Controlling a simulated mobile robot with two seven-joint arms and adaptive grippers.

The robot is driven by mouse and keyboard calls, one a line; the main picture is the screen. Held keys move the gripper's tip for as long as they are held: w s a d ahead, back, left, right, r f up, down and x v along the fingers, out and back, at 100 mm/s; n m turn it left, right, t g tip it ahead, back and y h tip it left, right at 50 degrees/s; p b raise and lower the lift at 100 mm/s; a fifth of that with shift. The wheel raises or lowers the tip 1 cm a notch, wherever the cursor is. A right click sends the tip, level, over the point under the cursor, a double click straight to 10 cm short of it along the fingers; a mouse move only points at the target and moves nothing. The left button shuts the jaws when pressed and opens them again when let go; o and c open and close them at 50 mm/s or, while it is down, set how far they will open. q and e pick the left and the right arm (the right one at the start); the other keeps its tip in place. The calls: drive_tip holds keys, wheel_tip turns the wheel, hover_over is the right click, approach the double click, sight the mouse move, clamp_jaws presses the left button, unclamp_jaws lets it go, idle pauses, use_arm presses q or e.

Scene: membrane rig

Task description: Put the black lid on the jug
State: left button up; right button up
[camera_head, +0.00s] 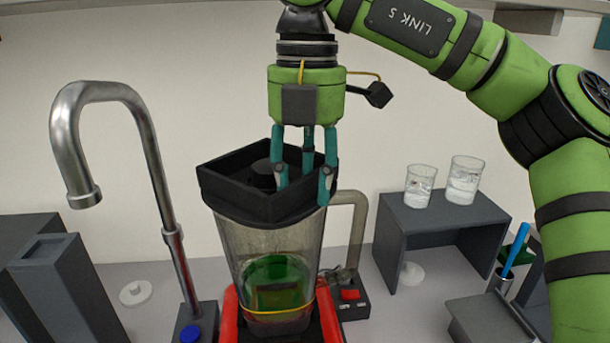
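The clear jug (235,245) stands upright on a red base, with green content low inside and a thin yellow band around it. The black lid (232,198) is at the jug's mouth and covers it. It is square with a raised rim and a dark knob inside. I cannot tell whether it is fully seated. My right gripper (303,188) points down over the right part of the lid, its teal fingers overlapping the lid's rim and recess. Whether the fingers clasp the lid or only stand around its edge is not clear. My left gripper is not in view.
A metal tap (150,150) arches at the left, near a dark grey block (60,285). Two glasses (420,188) (465,182) stand on a grey shelf (440,222) at the right. A cup holds a blue pen (516,249).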

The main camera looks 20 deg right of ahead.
wheel_tip(320, 180, up, 12)
idle(1.0)
drive_tip(key=shift+w+d, duration=0.1)
drive_tip(key=shift+d, duration=0.05)
